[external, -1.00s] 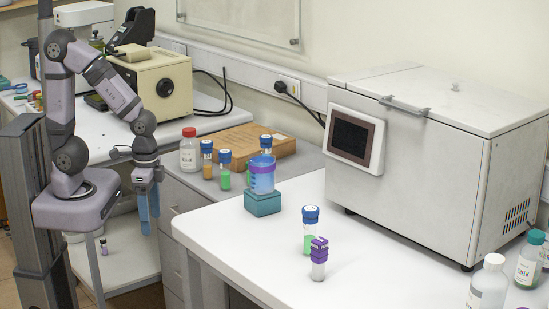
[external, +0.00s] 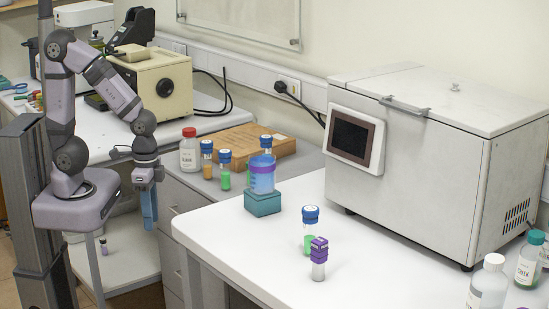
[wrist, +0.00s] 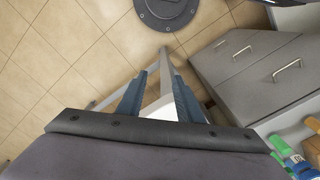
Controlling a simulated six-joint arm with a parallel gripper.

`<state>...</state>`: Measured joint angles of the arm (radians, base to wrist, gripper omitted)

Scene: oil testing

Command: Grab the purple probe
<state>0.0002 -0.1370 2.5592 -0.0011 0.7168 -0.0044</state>
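The purple probe (external: 319,258) is a small upright clear tube with a purple cap, standing near the front of the white table. A taller tube with a blue cap and green contents (external: 310,231) stands just behind it. My gripper (external: 149,222) hangs fingers down left of the table, well away from the probe. In the wrist view my gripper (wrist: 157,76) has its blue fingers apart with nothing held between them. The purple probe is not clearly seen in the wrist view.
A blue beaker (external: 262,176) sits on a teal block (external: 262,202) on the table. A large white machine (external: 420,165) stands behind. Bottles (external: 488,282) stand at the front right. Grey drawers (wrist: 270,65) are beside my gripper. The table's front left is clear.

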